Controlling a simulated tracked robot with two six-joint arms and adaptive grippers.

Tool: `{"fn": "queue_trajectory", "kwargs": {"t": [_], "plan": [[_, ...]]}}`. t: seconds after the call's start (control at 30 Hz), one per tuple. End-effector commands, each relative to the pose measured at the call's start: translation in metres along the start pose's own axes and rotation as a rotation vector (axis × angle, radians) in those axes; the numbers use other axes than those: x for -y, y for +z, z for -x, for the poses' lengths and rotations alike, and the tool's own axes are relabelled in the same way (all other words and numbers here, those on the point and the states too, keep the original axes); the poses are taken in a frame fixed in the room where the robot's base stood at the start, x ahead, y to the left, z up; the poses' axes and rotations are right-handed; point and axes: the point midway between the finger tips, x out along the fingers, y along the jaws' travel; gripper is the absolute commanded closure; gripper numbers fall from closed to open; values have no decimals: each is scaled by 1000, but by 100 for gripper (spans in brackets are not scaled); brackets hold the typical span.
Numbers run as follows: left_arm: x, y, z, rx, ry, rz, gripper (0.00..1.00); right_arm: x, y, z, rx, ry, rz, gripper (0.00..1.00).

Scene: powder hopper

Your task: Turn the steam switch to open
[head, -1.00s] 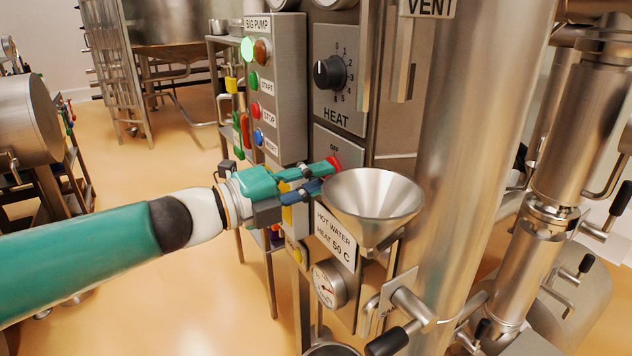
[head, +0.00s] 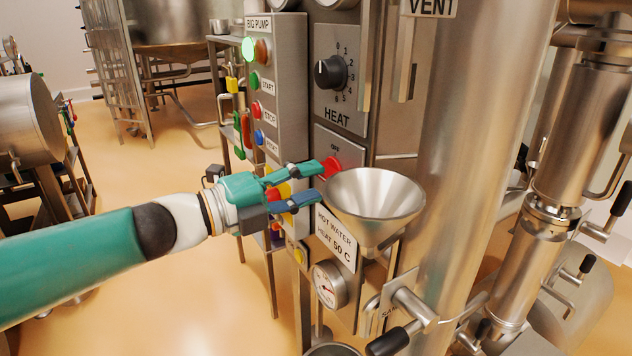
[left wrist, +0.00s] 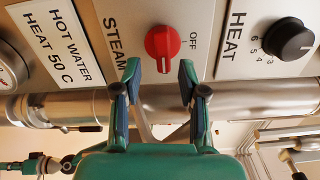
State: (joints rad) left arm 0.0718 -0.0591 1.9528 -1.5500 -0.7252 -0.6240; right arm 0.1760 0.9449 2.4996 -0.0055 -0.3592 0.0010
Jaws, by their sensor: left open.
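The steam switch is a red knob (head: 331,166) on a grey panel, in the head view just beyond my left gripper's fingertips. In the left wrist view the red knob (left wrist: 162,43) sits between the words STEAM and OFF, with its white mark towards the panel's lower side in the picture. My left gripper (head: 318,182) is open, its two fingers apart. In the left wrist view its fingertips (left wrist: 160,72) lie either side of the knob's lower end; I cannot tell whether they touch it. The funnel hides part of the panel in the head view. My right gripper is not in view.
A steel funnel (head: 375,198) stands close to the right of the left fingertips. The black HEAT knob (head: 330,72) is above the switch. The BIG PUMP button box (head: 287,88) is to the left. A gauge (head: 329,284) and a large steel column (head: 487,150) are nearby.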

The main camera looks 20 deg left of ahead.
Motion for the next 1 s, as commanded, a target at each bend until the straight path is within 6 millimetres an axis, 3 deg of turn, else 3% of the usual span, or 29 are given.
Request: {"fn": "queue_trajectory", "kwargs": {"t": [0.3, 0.5, 1.0], "plan": [[-2, 1, 65, 7, 3, -1, 58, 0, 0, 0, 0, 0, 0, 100], [-2, 1, 91, 4, 3, -1, 58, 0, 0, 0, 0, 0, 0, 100], [-2, -1, 99, -1, 3, 0, 58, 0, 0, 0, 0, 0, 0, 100]]}}
